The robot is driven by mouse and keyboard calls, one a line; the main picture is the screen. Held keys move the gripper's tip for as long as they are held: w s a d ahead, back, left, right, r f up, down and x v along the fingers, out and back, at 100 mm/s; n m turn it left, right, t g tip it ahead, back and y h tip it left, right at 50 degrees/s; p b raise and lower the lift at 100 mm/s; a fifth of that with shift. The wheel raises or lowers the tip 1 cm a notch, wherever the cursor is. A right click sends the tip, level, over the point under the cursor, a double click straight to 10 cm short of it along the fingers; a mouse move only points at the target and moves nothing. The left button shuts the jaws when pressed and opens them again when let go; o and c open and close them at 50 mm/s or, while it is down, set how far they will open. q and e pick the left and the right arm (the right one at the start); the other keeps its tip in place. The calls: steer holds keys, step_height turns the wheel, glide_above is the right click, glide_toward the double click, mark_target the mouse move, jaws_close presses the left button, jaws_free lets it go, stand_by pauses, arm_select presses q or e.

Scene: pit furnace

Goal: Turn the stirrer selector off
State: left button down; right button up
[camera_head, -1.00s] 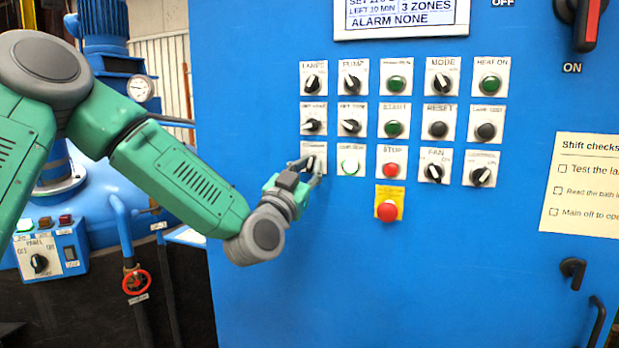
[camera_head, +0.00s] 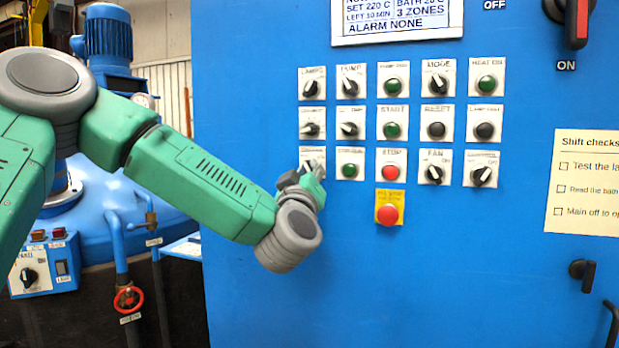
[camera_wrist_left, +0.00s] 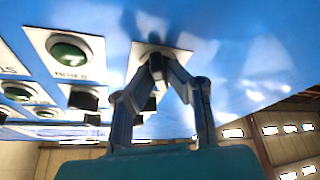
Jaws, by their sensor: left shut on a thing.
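The selector at the lower left of the button grid, taken as the stirrer selector, has a white plate (camera_head: 312,154) whose lettering I cannot read. My left gripper (camera_head: 312,170) covers most of it in the head view. In the left wrist view its dark knob (camera_wrist_left: 155,66) sits between the fingertips of my left gripper (camera_wrist_left: 160,74), which are shut on it. The knob's exact angle is hidden by the fingers. The green lamp (camera_head: 350,169) just right of it is dark; it also shows in the left wrist view (camera_wrist_left: 68,52). My right gripper is not in view.
Close by are the red STOP button (camera_head: 390,172), the red emergency button (camera_head: 388,214) on yellow, and the FAN selector (camera_head: 434,174). Other selectors and buttons fill the rows above. The blue panel (camera_head: 300,290) below is clear.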

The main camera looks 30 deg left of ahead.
arm_select(q)
steer(key=shift+f+n, duration=0.1)
steer(key=shift+n, duration=0.3)
steer(key=c, duration=1.6)
jaws_free()
steer(key=shift+a, duration=0.15)
steer(key=v, duration=1.2)
